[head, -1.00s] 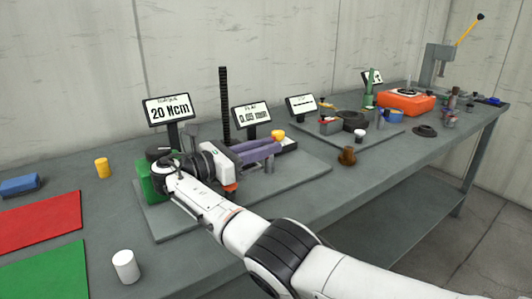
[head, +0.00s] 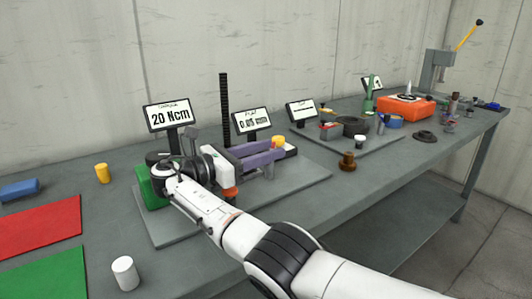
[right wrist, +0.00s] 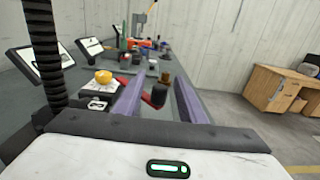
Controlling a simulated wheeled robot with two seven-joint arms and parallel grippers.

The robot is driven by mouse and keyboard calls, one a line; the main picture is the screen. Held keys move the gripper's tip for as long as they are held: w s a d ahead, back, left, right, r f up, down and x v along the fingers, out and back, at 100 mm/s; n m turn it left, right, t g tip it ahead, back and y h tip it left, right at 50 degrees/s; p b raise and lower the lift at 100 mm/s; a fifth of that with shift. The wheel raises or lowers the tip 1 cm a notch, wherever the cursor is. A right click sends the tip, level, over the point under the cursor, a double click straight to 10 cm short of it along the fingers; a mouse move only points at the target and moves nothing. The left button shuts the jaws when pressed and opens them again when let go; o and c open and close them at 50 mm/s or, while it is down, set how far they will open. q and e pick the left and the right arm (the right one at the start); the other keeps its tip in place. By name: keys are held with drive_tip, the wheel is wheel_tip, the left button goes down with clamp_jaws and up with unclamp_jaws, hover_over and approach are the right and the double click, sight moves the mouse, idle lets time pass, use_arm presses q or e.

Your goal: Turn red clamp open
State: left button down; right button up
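My right gripper (head: 280,151) reaches over the grey fixture plate (head: 298,187) from the left, its two long purple fingers level and apart. In the right wrist view, the open fingers (right wrist: 156,95) have a clear gap between them. A red part (right wrist: 147,99), seemingly the red clamp, shows in that gap, next to a dark round knob (right wrist: 159,95). I cannot tell whether either finger touches them. In the head view the red part cannot be made out clearly; a grey post (head: 269,170) shows at the fingers. My left gripper is out of view.
A yellow knob (head: 278,141) sits just beyond the fingers. A black toothed column (head: 225,105) and a display reading 20 Ncm (head: 168,115) stand behind. A green block (head: 150,188) is beside my wrist. A brown knob (head: 347,161) stands on the right; the front bench is fairly clear.

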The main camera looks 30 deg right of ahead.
wheel_tip(320, 180, up, 10)
drive_tip(key=shift+f+p, duration=0.25)
drive_tip(key=shift+p, duration=0.3)
